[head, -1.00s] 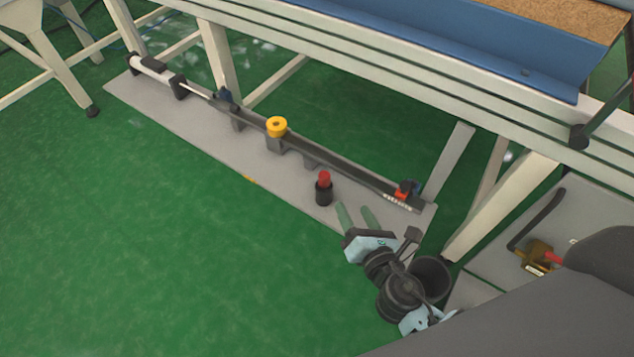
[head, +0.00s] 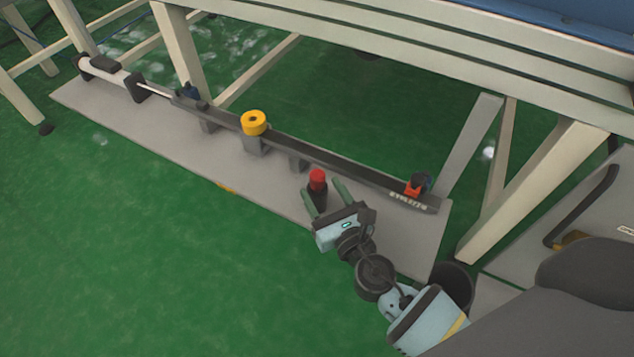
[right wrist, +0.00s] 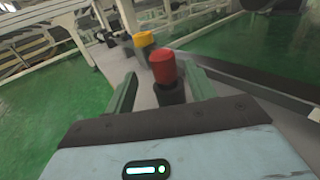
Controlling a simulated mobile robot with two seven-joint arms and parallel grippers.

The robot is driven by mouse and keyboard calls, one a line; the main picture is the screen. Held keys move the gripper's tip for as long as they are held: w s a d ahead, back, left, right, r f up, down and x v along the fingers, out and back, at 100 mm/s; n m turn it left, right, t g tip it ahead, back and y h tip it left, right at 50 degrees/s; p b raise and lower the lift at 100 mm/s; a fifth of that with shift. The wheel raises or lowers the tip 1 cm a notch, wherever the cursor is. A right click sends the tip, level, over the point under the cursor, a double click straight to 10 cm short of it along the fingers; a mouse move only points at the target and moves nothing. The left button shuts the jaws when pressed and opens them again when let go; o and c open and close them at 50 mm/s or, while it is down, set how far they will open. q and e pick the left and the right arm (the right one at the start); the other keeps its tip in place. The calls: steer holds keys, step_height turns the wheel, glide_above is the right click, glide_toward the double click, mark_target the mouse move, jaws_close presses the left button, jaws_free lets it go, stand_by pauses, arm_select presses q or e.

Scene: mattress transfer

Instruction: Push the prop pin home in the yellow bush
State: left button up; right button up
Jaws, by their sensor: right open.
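The prop pin, with a red head (head: 317,179), stands upright in a black holder (head: 316,196) on the grey base plate. The yellow bush (head: 254,123) is a ring with a dark hole, on a grey block farther left along the dark bar. My right gripper (head: 325,194) is open, its green fingers on either side of the pin and holder. In the right wrist view the red head (right wrist: 163,66) stands between and beyond the two fingers, with gaps on both sides. The yellow bush (right wrist: 143,39) shows behind it there. My left gripper is not in view.
A dark bar (head: 340,169) runs along the grey plate (head: 180,150), with a white cylinder (head: 110,72) at its left end and a red and black fitting (head: 417,186) at its right. Pale frame legs (head: 530,185) stand behind. Green floor in front is clear.

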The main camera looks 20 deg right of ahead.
mark_target(313, 172)
steer(key=shift+w+d+b, duration=0.15)
steer(key=shift+w+b, duration=0.2)
steer(key=shift+w, duration=2.8)
steer(key=c, duration=1.2)
